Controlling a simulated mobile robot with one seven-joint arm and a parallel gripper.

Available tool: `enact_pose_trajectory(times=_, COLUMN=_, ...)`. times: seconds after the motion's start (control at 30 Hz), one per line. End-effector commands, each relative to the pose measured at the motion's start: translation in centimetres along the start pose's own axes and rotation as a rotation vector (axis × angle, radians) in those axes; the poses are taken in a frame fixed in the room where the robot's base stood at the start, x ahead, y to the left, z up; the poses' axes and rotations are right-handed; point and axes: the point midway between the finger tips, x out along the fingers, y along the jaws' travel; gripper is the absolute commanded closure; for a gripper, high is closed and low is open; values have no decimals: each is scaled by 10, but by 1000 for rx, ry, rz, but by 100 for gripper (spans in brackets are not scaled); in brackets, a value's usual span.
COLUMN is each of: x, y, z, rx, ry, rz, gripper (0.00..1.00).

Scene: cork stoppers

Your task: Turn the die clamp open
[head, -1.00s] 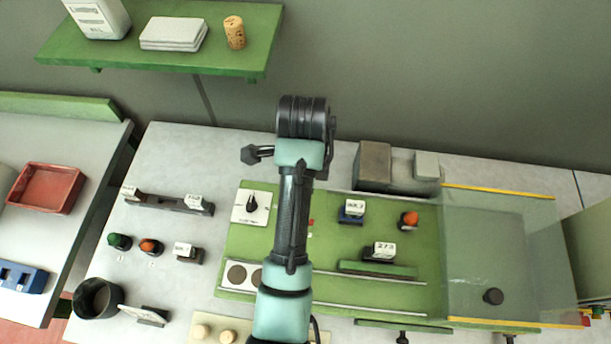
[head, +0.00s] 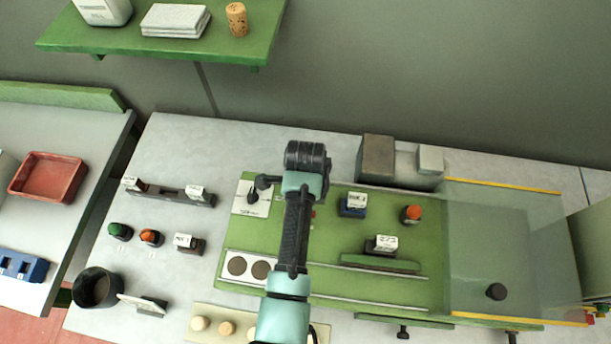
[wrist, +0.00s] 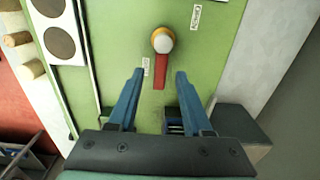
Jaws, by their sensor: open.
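A short red lever (wrist: 161,72) on a round hub with a white top and yellow ring (wrist: 163,40) stands on the green panel in the wrist view. I take it for the die clamp; the label beside it is too small to read. My gripper (wrist: 159,75) is open and empty, its two blue fingers apart. In the wrist picture the fingertips lie either side of the lever's free end; the height gap is unclear. In the head view a bit of red (head: 313,214) shows beside my arm, which hides the hub.
A black dial (head: 253,196) on a white plate is left of my arm. A blue labelled block (head: 352,207), an orange knob (head: 411,214) and a labelled block (head: 381,245) stand to the right. A grey box (head: 378,158) is behind. A clear cover (head: 505,240) stands further right.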

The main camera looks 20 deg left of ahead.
Motion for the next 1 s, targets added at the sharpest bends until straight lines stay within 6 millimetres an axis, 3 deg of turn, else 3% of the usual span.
enact_pose_trajectory(times=0.3, x=2, y=0, z=0, rx=0, ry=0, rz=1, gripper=52)
enact_pose_trajectory(times=0.57, x=2, y=0, z=0, rx=0, ry=0, rz=1, gripper=99)
enact_pose_trajectory(times=1.0, x=2, y=0, z=0, rx=-19, ry=0, rz=2, gripper=100)
